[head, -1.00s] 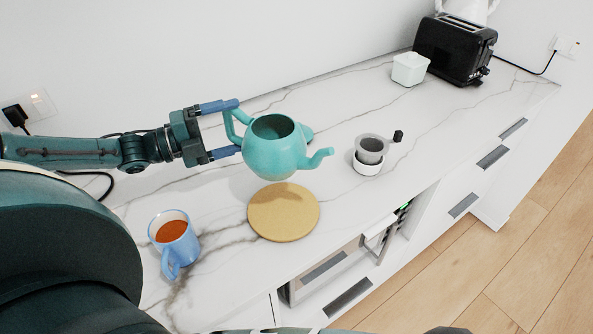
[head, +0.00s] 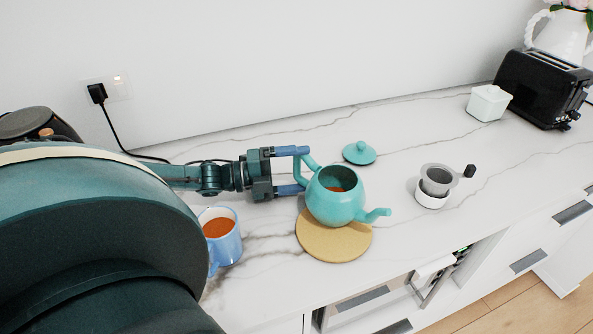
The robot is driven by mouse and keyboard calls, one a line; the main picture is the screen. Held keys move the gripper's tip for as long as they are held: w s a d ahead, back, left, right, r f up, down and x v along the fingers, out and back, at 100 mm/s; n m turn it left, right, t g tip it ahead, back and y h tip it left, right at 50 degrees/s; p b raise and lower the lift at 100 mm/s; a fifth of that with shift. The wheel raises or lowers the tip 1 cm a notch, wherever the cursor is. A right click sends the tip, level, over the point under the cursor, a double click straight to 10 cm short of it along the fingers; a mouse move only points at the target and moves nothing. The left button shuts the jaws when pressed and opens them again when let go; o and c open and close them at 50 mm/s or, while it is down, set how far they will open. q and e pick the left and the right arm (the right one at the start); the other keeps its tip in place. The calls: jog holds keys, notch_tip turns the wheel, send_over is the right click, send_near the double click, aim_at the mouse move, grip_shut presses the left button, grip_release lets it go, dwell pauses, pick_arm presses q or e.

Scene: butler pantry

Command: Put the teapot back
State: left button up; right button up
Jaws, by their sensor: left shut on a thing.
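The turquoise teapot (head: 334,205) is upright and uncovered, with some brown tea inside and its spout pointing right. My left gripper (head: 303,170) comes in from the left and is shut on the teapot's handle. The teapot overlaps the back part of the round tan trivet (head: 335,248); I cannot tell whether its base touches it or hangs just above. The turquoise lid (head: 359,154) lies on the counter behind the teapot. My right gripper is not in view.
A blue mug of tea (head: 228,246) stands left of the trivet, partly behind my arm. A strainer in a white holder (head: 436,183) stands to the right. A white lidded box (head: 489,103) and a black toaster (head: 541,88) are at the back right. The marble counter (head: 420,130) between is clear.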

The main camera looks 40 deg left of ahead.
pick_arm(q)
jog(key=shift+r, duration=0.15)
jog(key=o, duration=1.6)
jog(key=shift+o, duration=0.2)
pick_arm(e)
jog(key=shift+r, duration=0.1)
pick_arm(q)
jog(key=p+v, duration=0.2)
jog(key=v, duration=0.9)
jog(key=shift+s+a+p, duration=0.1)
jog(key=shift+p, duration=0.3)
jog(key=shift+s+a, duration=0.25)
jog(key=shift+s, duration=0.05)
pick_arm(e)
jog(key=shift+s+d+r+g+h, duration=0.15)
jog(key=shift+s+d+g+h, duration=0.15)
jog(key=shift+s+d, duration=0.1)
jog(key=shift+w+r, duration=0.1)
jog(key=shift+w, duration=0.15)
